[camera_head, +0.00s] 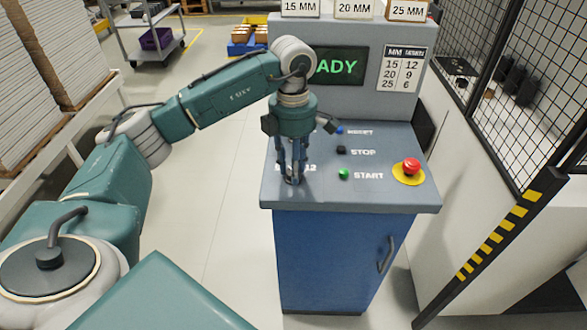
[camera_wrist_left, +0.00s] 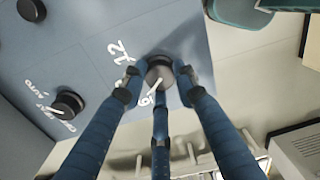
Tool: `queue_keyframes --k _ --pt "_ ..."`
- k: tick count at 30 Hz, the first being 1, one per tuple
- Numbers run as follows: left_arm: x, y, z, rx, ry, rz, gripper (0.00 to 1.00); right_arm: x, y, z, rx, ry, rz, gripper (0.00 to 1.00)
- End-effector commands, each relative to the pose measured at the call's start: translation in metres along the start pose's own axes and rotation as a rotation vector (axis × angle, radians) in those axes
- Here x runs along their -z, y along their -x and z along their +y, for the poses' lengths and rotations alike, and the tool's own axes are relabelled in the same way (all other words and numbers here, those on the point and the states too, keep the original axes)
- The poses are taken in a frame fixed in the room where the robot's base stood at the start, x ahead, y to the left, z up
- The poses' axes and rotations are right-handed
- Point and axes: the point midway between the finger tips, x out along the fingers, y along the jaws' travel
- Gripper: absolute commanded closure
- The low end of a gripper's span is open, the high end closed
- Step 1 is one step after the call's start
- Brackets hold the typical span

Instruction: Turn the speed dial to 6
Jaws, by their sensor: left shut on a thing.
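The speed dial (camera_wrist_left: 158,72) is a dark round knob with a white pointer line, on the panel near its edge in the left wrist view. The pointer slants down toward a white figure (camera_wrist_left: 147,98), which I cannot read surely as 6 or 9; a white "12" stands to the left. My left gripper (camera_head: 293,178) points down at the panel's front left corner, its three blue fingers closed around the dial. They also show in the left wrist view (camera_wrist_left: 160,86). In the head view the fingers hide most of the dial. My right gripper is not in view.
The blue-grey control panel (camera_head: 385,190) also bears a green START button (camera_head: 344,174), a dark STOP button (camera_head: 341,150), a blue RESET button (camera_head: 340,130) and a red emergency knob (camera_head: 411,166). A selector knob (camera_wrist_left: 68,102) is nearby. The screen (camera_head: 340,66) partly shows "ADY". A mesh fence (camera_head: 520,90) stands right.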

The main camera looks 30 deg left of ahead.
Motion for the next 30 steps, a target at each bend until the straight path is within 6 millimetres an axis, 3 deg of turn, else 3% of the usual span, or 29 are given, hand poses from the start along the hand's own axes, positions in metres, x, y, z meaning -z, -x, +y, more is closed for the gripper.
queue_keyframes --k 9,24,25,27,30 --pt "0.0003 0.0020 0.0017 -0.005 0.114 -0.006 0.97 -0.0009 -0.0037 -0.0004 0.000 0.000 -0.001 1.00" --pt "0.0002 0.0025 0.0018 -0.005 0.132 -0.007 0.97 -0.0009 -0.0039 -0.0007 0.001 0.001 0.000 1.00" --pt "0.0002 0.0025 0.0018 -0.005 0.132 -0.007 0.67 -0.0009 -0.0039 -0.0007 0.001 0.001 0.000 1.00" --pt "0.0002 0.0024 0.0017 -0.005 0.131 -0.007 0.53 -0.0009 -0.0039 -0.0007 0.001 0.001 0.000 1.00" --pt "0.0002 0.0018 0.0013 -0.003 0.131 -0.006 0.52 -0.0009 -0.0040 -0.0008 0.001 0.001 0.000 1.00"
